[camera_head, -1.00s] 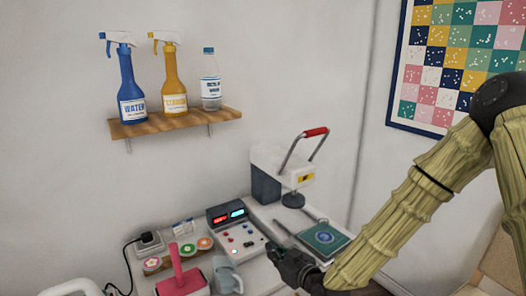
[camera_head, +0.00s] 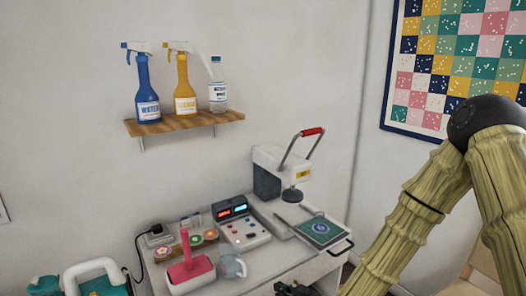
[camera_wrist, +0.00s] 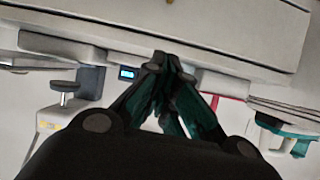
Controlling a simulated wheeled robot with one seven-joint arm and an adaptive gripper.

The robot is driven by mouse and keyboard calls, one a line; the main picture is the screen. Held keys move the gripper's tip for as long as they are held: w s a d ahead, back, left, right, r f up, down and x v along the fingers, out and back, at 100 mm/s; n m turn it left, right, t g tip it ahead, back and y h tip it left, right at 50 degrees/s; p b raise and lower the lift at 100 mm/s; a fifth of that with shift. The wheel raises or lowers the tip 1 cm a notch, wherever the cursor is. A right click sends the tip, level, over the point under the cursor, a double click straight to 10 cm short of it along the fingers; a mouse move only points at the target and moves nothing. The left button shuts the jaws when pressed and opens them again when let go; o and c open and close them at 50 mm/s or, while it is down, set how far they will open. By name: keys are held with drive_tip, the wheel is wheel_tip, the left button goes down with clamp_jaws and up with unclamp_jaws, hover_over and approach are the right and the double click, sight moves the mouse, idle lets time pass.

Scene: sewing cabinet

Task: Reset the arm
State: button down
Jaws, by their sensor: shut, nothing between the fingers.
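My gripper (camera_head: 296,290) shows at the bottom edge of the head view, low in front of the white cabinet (camera_head: 333,272) and mostly cut off by the frame. In the wrist view my gripper (camera_wrist: 172,62) has its dark fingers drawn together at the tips, with nothing between them. My arm, with ribbed yellow-green links (camera_head: 425,205), comes in from the right side of the head view. The wrist view is turned over, with the cabinet's pale front (camera_wrist: 200,25) across its top.
On the cabinet stand a heat press (camera_head: 283,170), a control box (camera_head: 240,222), a green pad (camera_head: 320,230) and a pink-handled tool (camera_head: 190,265). A wall shelf (camera_head: 185,124) holds two spray bottles and a clear bottle. A white-handled green object (camera_head: 95,275) is at lower left.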

drive_tip(key=s+d+f+m+g+h, duration=0.2)
drive_tip(key=s+d+f+g, duration=0.25)
drive_tip(key=s+f, duration=0.7)
drive_tip(key=s+d+f+m+g+h, duration=0.25)
drive_tip(key=s+d+f, duration=0.35)
drive_tip(key=s+f, duration=0.6)
drive_tip(key=s+d+f+m+g+h, duration=0.1)
drive_tip(key=s+d+g, duration=0.1)
drive_tip(key=s, duration=0.4)
drive_tip(key=s+d+f+g+h, duration=0.1)
drive_tip(key=s+d, duration=0.3)
drive_tip(key=s, duration=0.3)
drive_tip(key=shift+d+f+m+g, duration=0.3)
drive_tip(key=shift+f+m+g, duration=0.05)
drive_tip(key=shift+g, duration=0.05)
